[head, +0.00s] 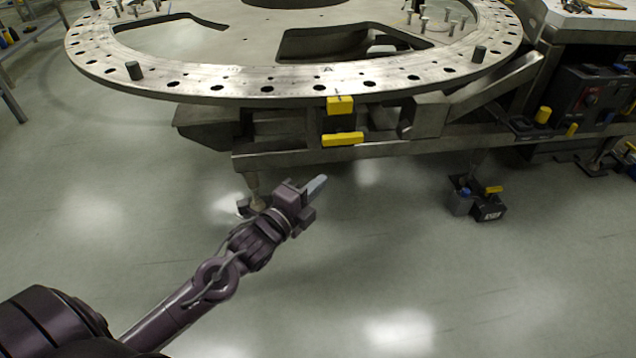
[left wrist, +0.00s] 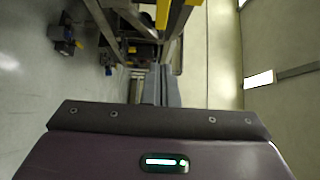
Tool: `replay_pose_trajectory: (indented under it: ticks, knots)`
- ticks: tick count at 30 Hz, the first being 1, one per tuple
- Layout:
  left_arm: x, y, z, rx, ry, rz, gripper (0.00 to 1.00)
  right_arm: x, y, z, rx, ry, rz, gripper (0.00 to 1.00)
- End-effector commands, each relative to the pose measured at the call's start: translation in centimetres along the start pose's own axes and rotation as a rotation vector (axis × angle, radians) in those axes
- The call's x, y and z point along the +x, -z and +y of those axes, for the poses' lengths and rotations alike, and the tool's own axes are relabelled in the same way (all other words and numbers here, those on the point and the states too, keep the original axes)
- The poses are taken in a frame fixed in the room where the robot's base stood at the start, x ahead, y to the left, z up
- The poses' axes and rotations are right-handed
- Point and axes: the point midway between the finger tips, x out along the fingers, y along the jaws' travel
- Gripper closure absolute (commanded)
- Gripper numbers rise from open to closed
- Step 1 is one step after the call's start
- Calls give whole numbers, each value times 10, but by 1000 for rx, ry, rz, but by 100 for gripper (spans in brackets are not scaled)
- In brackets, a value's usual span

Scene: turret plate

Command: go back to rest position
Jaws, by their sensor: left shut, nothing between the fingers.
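My left gripper (head: 316,186) is in front of and below the turret plate's near edge in the head view, over open floor. Its fingers are shut with nothing between them. In the left wrist view the closed fingers (left wrist: 162,86) point away from the camera, side by side. The turret plate (head: 215,84) is a large metal ring with a row of holes, lying flat on a metal frame (head: 275,160). The gripper is apart from both. My right gripper does not show in either view.
Yellow blocks (head: 342,138) are on the frame's front. A dark control box (head: 592,92) is at the right. A small dark foot unit (head: 487,210) sits on the floor. The near floor is clear.

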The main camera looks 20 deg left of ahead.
Motion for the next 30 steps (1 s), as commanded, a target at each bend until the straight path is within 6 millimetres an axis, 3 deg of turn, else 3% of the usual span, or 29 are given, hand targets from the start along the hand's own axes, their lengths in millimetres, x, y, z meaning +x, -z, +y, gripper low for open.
replay_pose_trajectory:
  ticks: [7, 10, 14, 18, 21, 24, 30]
  knots:
    - [0, 0, 4, -11, -11, -4, 100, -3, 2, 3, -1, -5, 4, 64]
    - [-3, -2, 28, -89, -81, -32, 100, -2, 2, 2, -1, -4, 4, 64]
    - [-17, -4, 101, -323, -285, -135, 100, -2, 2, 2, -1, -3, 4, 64]
    - [-58, 9, 199, -647, -563, -332, 100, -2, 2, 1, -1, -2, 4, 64]
    - [-95, 26, 254, -840, -729, -490, 100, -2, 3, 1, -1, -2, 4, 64]
    - [-131, 46, 295, -984, -861, -640, 100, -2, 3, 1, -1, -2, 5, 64]
    - [-195, 84, 347, -1173, -1055, -915, 100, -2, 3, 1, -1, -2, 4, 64]
